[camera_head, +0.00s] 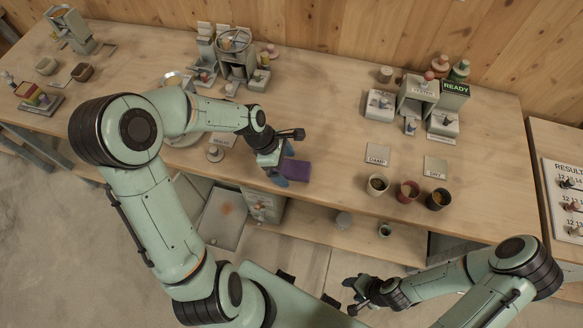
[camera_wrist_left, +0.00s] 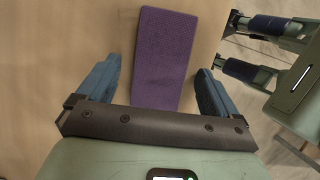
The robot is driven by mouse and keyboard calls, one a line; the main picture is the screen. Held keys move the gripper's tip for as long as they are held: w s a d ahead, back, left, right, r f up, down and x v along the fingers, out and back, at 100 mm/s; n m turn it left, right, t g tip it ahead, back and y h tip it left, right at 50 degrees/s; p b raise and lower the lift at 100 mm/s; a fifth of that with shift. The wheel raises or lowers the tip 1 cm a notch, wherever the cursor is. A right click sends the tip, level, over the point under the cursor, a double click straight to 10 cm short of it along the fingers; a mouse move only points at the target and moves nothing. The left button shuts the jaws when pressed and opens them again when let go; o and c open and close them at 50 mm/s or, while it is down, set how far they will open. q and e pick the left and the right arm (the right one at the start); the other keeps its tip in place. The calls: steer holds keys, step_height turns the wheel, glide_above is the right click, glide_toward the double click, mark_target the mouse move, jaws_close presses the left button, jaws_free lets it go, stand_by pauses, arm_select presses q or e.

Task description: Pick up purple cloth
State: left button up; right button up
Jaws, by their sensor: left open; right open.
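The purple cloth (camera_head: 296,170) lies flat on the wooden table near its front edge, folded into a rectangle. In the left wrist view the cloth (camera_wrist_left: 163,55) runs lengthwise between the two blue fingers, with a gap on each side. My left gripper (camera_head: 281,178) is open, over the near end of the cloth; its fingertips also show in the left wrist view (camera_wrist_left: 160,75). I cannot tell how far the fingers are above the table. My right gripper (camera_head: 356,294) is open and empty, out over the floor in front of the table.
Several small pots, including a dark red one (camera_head: 408,191), stand right of the cloth, with a DAMP card (camera_head: 377,153) behind them. A mixer device (camera_head: 235,55) stands at the back. The table between the cloth and the pots is clear.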

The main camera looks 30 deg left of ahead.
mark_target(284, 166)
arm_select(q)
steer(key=c, duration=1.1)
steer(key=shift+r, duration=0.1)
steer(key=shift+c, duration=0.2)
step_height(284, 166, up, 20)
steer(key=p, duration=0.2)
arm_select(e)
steer(key=w+r, duration=0.2)
steer(key=shift+w+r, duration=0.4)
arm_select(q)
steer(key=o, duration=0.4)
steer(key=shift+c, duration=1.4)
arm_select(e)
steer(key=shift+s, duration=0.1)
